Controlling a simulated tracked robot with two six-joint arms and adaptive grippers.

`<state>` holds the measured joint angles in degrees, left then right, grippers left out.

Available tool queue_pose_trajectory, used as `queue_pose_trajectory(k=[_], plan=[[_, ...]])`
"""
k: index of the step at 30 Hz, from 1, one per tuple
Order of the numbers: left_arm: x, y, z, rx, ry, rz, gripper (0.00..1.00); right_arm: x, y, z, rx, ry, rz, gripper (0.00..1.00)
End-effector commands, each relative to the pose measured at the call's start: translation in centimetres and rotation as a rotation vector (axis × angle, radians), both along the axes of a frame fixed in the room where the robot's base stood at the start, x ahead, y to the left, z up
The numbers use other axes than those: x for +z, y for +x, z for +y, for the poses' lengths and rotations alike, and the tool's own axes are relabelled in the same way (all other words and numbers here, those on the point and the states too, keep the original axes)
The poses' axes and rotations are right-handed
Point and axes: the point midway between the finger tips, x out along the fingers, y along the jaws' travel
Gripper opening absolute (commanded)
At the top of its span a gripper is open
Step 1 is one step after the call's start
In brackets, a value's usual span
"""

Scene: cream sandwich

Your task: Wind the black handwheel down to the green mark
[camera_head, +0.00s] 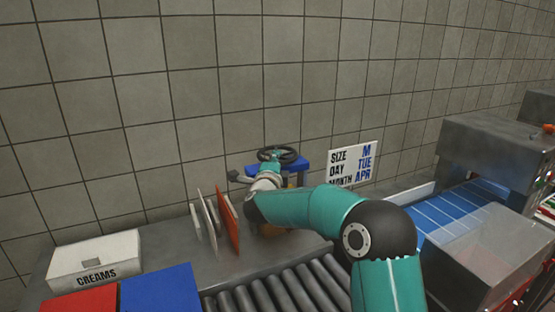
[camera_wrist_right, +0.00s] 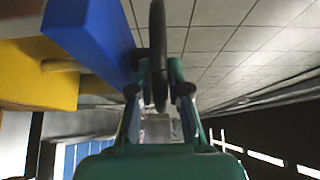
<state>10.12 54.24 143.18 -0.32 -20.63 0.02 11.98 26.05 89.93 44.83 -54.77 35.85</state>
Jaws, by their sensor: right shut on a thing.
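The black handwheel (camera_head: 289,151) sits on a blue block (camera_head: 297,166) near the tiled wall, at the middle of the head view. My right gripper (camera_head: 268,157) is at the near left side of the wheel and shut on its rim. In the right wrist view the black rim (camera_wrist_right: 157,40) runs between the two fingers (camera_wrist_right: 159,75), beside the blue block (camera_wrist_right: 92,40). I see no green mark in either view; my arm covers much of what is below the block. My left gripper is not in view.
A white box marked CREAMS (camera_head: 97,262) stands at the left, with red and blue panels before it. Upright white and orange plates (camera_head: 228,222) stand left of my arm. A roller conveyor (camera_head: 265,292), date sign (camera_head: 352,163) and clear box (camera_head: 490,250) are nearby.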

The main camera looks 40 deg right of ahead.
Motion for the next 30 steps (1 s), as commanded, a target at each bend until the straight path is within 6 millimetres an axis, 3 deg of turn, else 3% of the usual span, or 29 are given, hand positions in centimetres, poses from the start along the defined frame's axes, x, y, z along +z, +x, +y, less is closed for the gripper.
queue_pose_trajectory(k=[5,13,14,16,25,30], plan=[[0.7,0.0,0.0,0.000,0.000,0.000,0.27,-0.2,0.4,0.4,-0.101,0.004,0.005,0.00],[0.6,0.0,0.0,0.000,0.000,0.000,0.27,-0.4,0.2,0.3,-0.111,0.005,0.008,0.00],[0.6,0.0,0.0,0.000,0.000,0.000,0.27,-0.4,0.2,0.3,-0.111,0.005,0.008,0.18],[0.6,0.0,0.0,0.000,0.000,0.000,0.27,-0.4,0.2,0.3,-0.111,0.005,0.008,0.27],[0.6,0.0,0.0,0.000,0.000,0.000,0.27,-0.2,0.1,0.3,-0.111,0.004,0.005,0.27],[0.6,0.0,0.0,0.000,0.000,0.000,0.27,-0.2,-0.5,1.5,-0.109,0.004,0.005,0.27]])
